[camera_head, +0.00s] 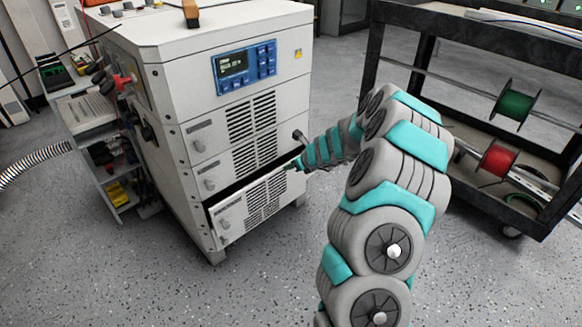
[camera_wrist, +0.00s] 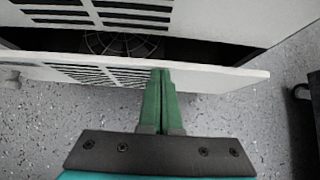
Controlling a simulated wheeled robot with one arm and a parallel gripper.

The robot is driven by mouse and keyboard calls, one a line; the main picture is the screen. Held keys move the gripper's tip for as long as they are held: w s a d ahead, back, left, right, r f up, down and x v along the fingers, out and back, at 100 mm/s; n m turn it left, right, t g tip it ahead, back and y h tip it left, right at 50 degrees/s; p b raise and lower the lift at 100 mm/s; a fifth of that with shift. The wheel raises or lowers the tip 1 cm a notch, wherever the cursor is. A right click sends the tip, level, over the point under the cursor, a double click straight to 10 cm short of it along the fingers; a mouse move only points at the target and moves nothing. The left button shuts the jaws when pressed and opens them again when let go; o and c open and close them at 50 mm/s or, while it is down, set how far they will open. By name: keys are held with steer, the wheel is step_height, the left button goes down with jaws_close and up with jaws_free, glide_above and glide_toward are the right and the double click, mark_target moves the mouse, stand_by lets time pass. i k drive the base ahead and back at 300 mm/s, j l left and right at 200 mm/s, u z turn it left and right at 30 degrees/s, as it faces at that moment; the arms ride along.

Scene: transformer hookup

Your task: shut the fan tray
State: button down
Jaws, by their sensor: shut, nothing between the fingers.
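The fan tray (camera_head: 256,207) is the lowest drawer of the white cabinet (camera_head: 180,75). It stands partly pulled out, with a dark gap above its vented front. In the wrist view, the tray front (camera_wrist: 215,78) runs across the picture, and a round fan grille (camera_wrist: 112,42) shows in the dark opening behind it. My gripper (camera_head: 290,166) is at the right part of the tray front. In the wrist view, the green fingers of my gripper (camera_wrist: 161,74) are together, with their tips at the tray front's top edge. Whether they touch it I cannot tell.
A dark cart (camera_head: 470,50) with a green spool (camera_head: 515,104) and a red spool (camera_head: 497,160) stands at the right. A small shelf unit (camera_head: 97,150) stands left of the cabinet, near a ribbed hose (camera_head: 35,163). The speckled floor in front of the tray is clear.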

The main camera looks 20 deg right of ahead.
mark_target(226, 210)
steer(key=k+j+u, duration=0.1)
steer(key=j+u, duration=0.15)
steer(key=j, duration=0.5)
steer(key=j+u, duration=0.25)
steer(key=j, duration=0.55)
